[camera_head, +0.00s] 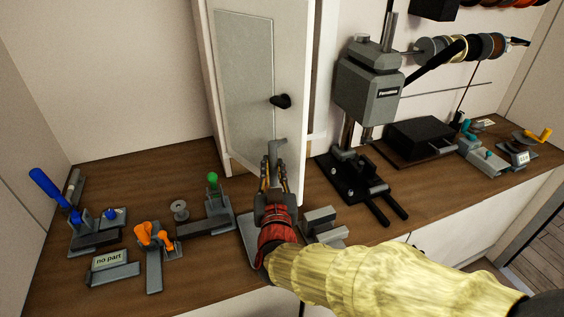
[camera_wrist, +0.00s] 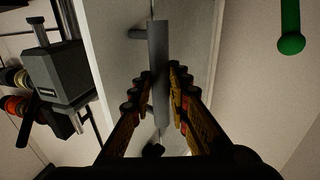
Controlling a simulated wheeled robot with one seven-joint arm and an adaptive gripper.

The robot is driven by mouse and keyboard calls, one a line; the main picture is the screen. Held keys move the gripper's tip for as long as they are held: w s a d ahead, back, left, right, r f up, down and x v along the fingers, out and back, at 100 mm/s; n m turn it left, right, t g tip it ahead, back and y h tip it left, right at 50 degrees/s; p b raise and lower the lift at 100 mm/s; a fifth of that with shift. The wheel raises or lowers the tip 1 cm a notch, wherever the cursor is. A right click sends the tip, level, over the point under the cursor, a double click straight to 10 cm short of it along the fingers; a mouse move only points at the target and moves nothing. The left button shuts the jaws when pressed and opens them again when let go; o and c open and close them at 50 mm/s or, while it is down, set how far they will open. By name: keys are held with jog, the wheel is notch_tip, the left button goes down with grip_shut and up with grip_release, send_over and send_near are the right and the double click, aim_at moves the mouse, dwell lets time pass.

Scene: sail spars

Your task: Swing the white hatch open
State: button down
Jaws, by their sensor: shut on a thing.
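The white hatch (camera_head: 292,60) is an upright door with a grey inset panel, on the tall white cabinet at the back of the bench. A dark knob (camera_head: 281,101) sits on it, and a grey handle (camera_head: 277,147) is lower down. My gripper (camera_head: 273,168) is at the handle, in front of the hatch. In the wrist view the handle (camera_wrist: 160,65) is a grey bar between the two fingers of my gripper (camera_wrist: 158,90), which is shut on it. The hatch face (camera_wrist: 115,45) shows behind the bar. I cannot tell whether the hatch stands slightly ajar.
A grey drill press (camera_head: 370,85) stands close to the right of the hatch. Left on the wooden bench (camera_head: 205,265) are a green-knobbed clamp (camera_head: 213,195), orange clamp (camera_head: 150,240) and blue-handled clamp (camera_head: 85,225). Grey blocks (camera_head: 322,222) lie just right of my gripper.

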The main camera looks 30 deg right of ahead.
jog(key=shift+a+p, duration=0.3)
jog(key=shift+a, duration=1.1)
jog(key=c, duration=1.7)
grip_release()
jog(key=shift+o, duration=0.4)
jog(key=v, duration=1.2)
jog(key=shift+f, duration=0.1)
